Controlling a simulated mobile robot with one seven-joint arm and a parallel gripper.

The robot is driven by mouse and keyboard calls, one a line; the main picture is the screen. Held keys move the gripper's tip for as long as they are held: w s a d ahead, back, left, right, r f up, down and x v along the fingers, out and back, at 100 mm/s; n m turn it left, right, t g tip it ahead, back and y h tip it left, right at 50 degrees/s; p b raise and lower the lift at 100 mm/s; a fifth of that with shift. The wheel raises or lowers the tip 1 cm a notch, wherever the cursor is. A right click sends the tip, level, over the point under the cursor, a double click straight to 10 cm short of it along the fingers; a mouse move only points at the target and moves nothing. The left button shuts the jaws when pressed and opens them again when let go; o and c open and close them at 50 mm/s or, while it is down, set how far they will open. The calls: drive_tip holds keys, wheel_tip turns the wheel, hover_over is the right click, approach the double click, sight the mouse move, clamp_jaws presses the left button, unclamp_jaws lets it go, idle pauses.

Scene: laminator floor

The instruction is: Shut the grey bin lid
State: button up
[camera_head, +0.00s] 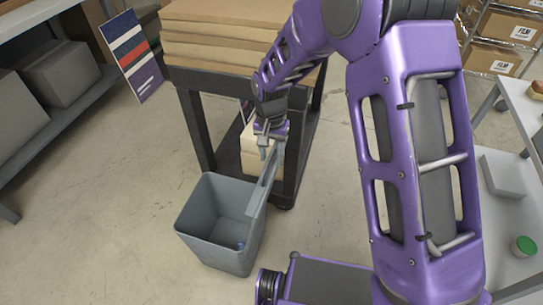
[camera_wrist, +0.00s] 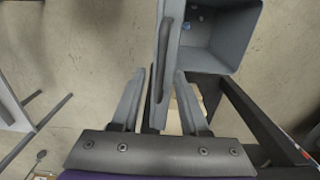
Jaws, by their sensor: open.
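The grey bin (camera_head: 208,240) stands on the floor in the head view, its top open and a small blue item inside. Its grey lid (camera_head: 262,190) stands raised, nearly upright, along the bin's right side. My gripper (camera_head: 266,150) is at the lid's upper end and points down. In the wrist view the lid (camera_wrist: 171,25) is seen nearly edge-on, with a dark strip along it. There my gripper (camera_wrist: 160,75) is open, with a finger on each side of the lid. I cannot tell whether either finger touches it. The bin's inside (camera_wrist: 225,45) shows at upper right.
A black cart (camera_head: 196,125) loaded with flat brown boards (camera_head: 215,40) stands just behind the bin and lid, close to my arm. A shelf with grey bins (camera_head: 60,75) is at left. A white table (camera_head: 515,115) is at right. The floor left of the bin is clear.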

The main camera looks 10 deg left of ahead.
drive_tip(key=shift+f, duration=0.2)
clamp_jaws()
idle(1.4)
